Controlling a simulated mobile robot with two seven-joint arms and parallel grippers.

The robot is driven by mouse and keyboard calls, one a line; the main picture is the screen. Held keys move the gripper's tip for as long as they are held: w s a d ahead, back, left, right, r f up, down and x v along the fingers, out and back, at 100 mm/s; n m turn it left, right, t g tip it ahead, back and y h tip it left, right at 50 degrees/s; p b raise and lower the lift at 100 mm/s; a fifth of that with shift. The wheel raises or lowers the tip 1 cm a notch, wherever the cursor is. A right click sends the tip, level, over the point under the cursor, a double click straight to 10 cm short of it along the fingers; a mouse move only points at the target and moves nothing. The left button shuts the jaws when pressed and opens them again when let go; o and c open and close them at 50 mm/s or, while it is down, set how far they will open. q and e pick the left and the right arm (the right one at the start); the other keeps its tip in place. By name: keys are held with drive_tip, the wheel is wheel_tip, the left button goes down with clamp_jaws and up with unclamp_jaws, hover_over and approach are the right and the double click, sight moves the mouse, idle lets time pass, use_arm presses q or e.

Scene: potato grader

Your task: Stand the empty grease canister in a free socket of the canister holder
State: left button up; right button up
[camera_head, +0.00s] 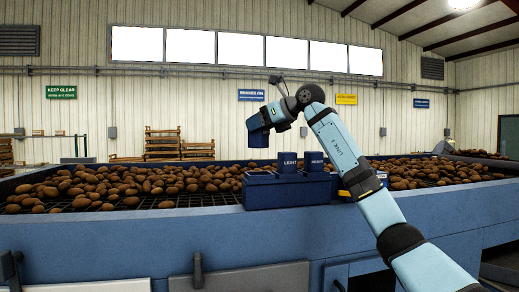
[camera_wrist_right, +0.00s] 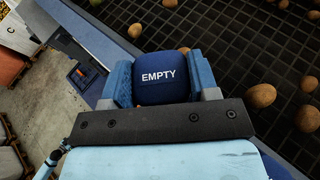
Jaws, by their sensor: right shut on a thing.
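The empty grease canister (camera_wrist_right: 163,75) is dark blue with the white word EMPTY. In the right wrist view it sits between the two blue fingers of my right gripper (camera_wrist_right: 165,84), which is shut on it. In the head view my right gripper (camera_head: 258,130) hangs above the left part of the canister holder, clear of it. The canister holder (camera_head: 290,196) is a dark blue block on the grader's front edge. Canisters labelled LIGHT (camera_head: 288,163) and HEAVY (camera_head: 315,163) stand in it. The holder's left part has no canister standing up; its socket opening cannot be made out. My left gripper is out of view.
The potato grader's bed (camera_head: 130,190) with many potatoes lies behind and beside the holder. The blue front rail (camera_head: 130,232) runs across the view. Wooden pallets (camera_head: 165,143) stand at the back. The air around the held canister looks clear.

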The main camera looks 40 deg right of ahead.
sight(266, 146)
wheel_tip(266, 146, down, 3)
drive_tip(key=shift+a+r, duration=0.15)
drive_tip(key=shift+f, duration=1.75)
drive_tip(key=shift+f, duration=0.1)
drive_tip(key=shift+f+b, duration=0.35)
drive_tip(key=shift+f, duration=0.2)
drive_tip(key=shift+r, duration=0.1)
drive_tip(key=o, duration=0.9)
drive_tip(key=shift+o, duration=0.2)
